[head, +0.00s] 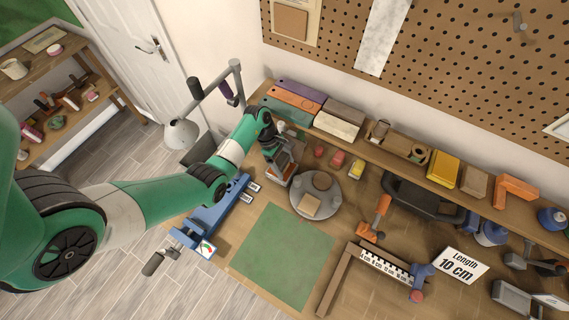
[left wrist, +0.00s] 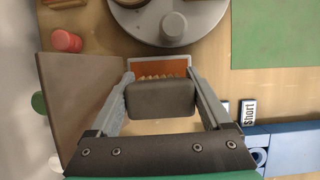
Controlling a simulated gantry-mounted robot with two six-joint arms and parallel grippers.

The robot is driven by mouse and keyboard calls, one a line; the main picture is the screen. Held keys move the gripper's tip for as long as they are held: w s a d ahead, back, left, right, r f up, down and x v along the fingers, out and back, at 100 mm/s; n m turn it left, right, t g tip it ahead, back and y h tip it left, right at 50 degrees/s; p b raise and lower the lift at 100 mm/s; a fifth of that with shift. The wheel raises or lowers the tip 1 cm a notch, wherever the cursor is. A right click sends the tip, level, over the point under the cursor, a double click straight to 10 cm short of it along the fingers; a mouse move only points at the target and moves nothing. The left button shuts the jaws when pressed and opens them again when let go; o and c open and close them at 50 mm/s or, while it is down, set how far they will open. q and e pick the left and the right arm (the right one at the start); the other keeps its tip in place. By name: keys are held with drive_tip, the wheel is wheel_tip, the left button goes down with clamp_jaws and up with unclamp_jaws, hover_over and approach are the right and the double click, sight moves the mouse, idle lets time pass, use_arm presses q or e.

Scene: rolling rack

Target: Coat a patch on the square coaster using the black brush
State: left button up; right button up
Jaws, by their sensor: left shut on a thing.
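The square coaster (head: 309,205) is a light tan square on a round grey turntable (head: 299,189), beside a round brown coaster (head: 322,181). My left gripper (head: 281,150) is to the left of the turntable, over an orange-floored, pale-rimmed container (head: 285,171). In the left wrist view my left gripper (left wrist: 160,92) is shut on the black brush (left wrist: 160,100), a dark block with tan bristles toward the container. Whether the bristles touch it I cannot tell. My right gripper is out of view.
A green mat (head: 283,255) lies in front of the turntable. Small red and yellow items (head: 337,159) stand behind it. A blue tool (head: 215,213) lies left, and an orange-handled tool (head: 376,217) lies right. A brown panel (left wrist: 88,100) stands beside the gripper.

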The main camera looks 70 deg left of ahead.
sight(286, 161)
use_arm(q)
wheel_tip(286, 161, up, 2)
drive_tip(key=shift+r+p, duration=0.15)
drive_tip(key=shift+p, duration=0.55)
wheel_tip(286, 161, up, 2)
drive_tip(key=shift+r+p, duration=0.1)
drive_tip(key=shift+p, duration=0.25)
drive_tip(key=shift+r, duration=0.95)
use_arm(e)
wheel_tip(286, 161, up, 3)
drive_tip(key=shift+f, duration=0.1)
